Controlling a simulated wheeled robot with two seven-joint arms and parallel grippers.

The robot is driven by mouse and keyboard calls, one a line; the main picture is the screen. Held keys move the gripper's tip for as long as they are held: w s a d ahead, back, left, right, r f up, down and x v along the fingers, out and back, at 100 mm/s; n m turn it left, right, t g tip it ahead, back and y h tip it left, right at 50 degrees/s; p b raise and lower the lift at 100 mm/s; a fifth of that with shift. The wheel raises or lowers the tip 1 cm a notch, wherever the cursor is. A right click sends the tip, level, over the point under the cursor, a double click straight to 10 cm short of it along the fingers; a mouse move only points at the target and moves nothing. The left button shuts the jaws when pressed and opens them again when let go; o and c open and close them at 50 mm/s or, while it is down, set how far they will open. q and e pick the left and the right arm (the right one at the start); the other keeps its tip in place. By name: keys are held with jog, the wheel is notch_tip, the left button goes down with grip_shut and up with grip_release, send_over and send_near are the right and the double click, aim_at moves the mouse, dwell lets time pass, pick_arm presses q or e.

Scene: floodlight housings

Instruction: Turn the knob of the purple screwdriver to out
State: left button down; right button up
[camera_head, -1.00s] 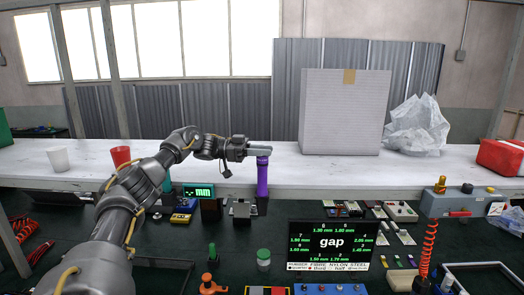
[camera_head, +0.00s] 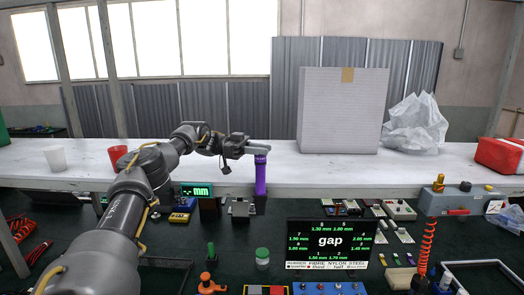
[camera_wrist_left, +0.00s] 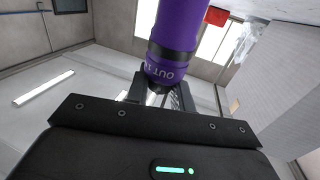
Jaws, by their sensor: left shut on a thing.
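The purple screwdriver (camera_head: 260,180) stands upright, handle up, at the front edge of the white bench in the head view. My left gripper (camera_head: 258,147) is at its top end and shut on it, reaching in from the left. In the left wrist view the screwdriver's purple handle (camera_wrist_left: 188,25) fills the upper middle, and a collar (camera_wrist_left: 168,70) bears the word OUT with further marks cut off by its curve. The jaws (camera_wrist_left: 155,95) are around its end, partly hidden behind the dark gripper body. Which setting is selected cannot be told. My right gripper is not in view.
A grey box (camera_head: 342,110) and a clear plastic bag (camera_head: 415,125) stand on the white bench (camera_head: 210,156) at right. Red (camera_head: 118,152) and white cups (camera_head: 55,157) stand at left. A gap display (camera_head: 330,243) and several small tools crowd the dark lower table.

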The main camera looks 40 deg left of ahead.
pick_arm(q)
jog(key=c, duration=1.2)
grip_release()
jog(key=shift+s, duration=0.1)
jog(key=shift+c, duration=0.2)
jog(key=shift+a, duration=0.25)
jog(key=b+v, duration=0.2)
jog(key=v, duration=0.8)
jog(key=shift+b, duration=0.35)
jog(key=shift+s+a+r, duration=0.1)
jog(key=shift+s, duration=0.1)
